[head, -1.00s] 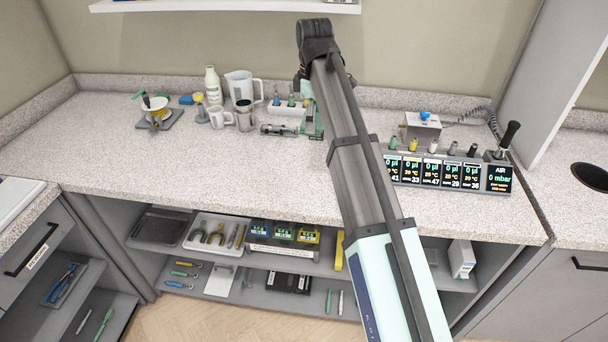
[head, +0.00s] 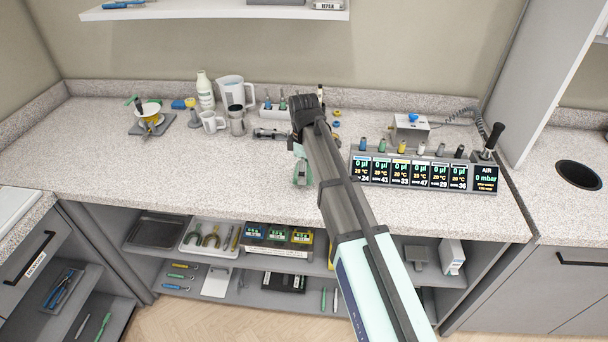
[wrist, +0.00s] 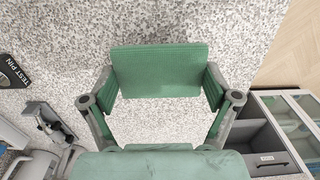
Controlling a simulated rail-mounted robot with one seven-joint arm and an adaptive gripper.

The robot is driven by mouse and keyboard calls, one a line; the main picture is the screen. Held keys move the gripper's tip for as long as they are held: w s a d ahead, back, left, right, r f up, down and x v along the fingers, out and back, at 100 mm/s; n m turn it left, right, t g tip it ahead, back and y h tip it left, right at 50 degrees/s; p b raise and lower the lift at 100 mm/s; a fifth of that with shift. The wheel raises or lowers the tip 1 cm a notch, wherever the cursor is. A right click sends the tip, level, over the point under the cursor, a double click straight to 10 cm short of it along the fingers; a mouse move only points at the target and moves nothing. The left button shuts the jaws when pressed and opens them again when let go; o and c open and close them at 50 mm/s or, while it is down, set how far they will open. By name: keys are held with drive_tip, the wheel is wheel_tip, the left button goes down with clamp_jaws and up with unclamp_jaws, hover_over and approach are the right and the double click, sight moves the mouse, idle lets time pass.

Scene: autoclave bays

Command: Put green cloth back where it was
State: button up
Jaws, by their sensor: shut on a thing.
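My gripper (head: 300,150) is over the speckled counter, left of the display unit, and points down. In the wrist view, its two grey fingers (wrist: 161,93) stand wide apart, with the green cloth (wrist: 160,58) spanning between them. The cloth looks like a flat, textured panel with green sides along the fingers. In the head view the cloth (head: 302,174) shows just below my gripper, close to the counter; I cannot tell whether it touches it. A paler green surface fills the bottom of the wrist view.
Behind my gripper are a vial rack (head: 278,110), a metal cup (head: 237,121), a white jug (head: 236,92) and a mug (head: 213,122). The display unit (head: 420,172) is to the right. The counter's front left is clear. Open shelves (head: 200,262) lie below.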

drive_tip(key=shift+f, duration=1.3)
drive_tip(key=shift+f, duration=0.15)
drive_tip(key=o, duration=0.9)
drive_tip(key=shift+c, duration=0.2)
wheel_tip(320, 180, up, 12)
drive_tip(key=shift+r+b, duration=0.15)
drive_tip(key=shift+b, duration=0.9)
